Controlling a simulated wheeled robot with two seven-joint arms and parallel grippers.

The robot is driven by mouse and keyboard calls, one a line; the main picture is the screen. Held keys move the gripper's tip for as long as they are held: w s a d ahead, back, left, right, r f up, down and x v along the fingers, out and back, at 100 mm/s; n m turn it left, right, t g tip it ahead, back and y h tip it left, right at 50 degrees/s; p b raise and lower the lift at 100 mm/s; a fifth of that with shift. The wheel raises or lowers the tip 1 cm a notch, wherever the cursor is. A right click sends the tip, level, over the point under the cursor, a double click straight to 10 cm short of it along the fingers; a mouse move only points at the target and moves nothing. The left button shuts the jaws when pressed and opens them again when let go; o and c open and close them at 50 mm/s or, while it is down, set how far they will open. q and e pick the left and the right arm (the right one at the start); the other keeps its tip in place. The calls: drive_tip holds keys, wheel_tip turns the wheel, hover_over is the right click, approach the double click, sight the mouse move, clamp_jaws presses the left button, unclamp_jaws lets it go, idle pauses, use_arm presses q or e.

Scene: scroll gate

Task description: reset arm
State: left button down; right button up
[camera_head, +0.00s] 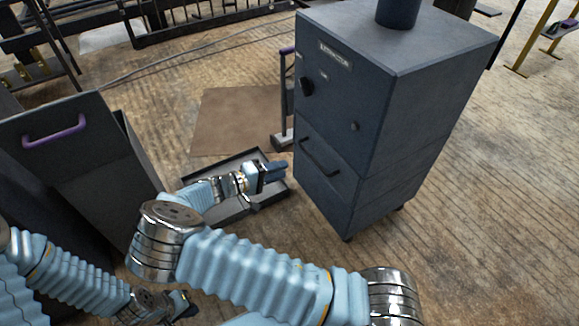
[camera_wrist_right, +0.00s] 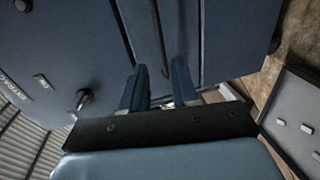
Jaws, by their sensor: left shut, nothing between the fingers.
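My right arm crosses the bottom of the head view and bends back toward the cabinet. My right gripper (camera_head: 277,168) is just left of the cabinet's lower front, above a dark tray. In the right wrist view its two blue fingers (camera_wrist_right: 159,84) stand apart with nothing between them, and the cabinet face fills the background. My left arm is low at the left of the head view. My left gripper (camera_head: 187,304) is small, dark and shut, close to the floor and partly hard to make out. It holds nothing.
A dark blue extractor cabinet (camera_head: 400,110) with knobs and a handle stands at centre right. A grey bin with a purple handle (camera_head: 54,131) is at left. The dark tray (camera_head: 236,214) lies between them, near a brown mat (camera_head: 235,115). The wooden floor (camera_head: 490,230) at right is clear.

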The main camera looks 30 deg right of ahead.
drive_tip(key=shift+a, duration=0.15)
idle(0.3)
drive_tip(key=s+d+f+g+y, duration=0.35)
drive_tip(key=s+f, duration=0.35)
drive_tip(key=f, duration=0.3)
drive_tip(key=s+a+f+g+y+p, duration=0.1)
drive_tip(key=s+a+f+g+y, duration=0.15)
drive_tip(key=s+f+y, duration=0.75)
drive_tip(key=s+a+r+m+t+y, duration=0.15)
drive_tip(key=s+a+y, duration=0.3)
drive_tip(key=a, duration=0.45)
drive_tip(key=a+r+t, duration=0.1)
drive_tip(key=a+r+m+t+y, duration=0.1)
drive_tip(key=r+t, duration=0.1)
drive_tip(key=a+r+t+p, duration=0.1)
drive_tip(key=shift+w+a+r+y, duration=0.3)
drive_tip(key=shift+y, duration=0.1)
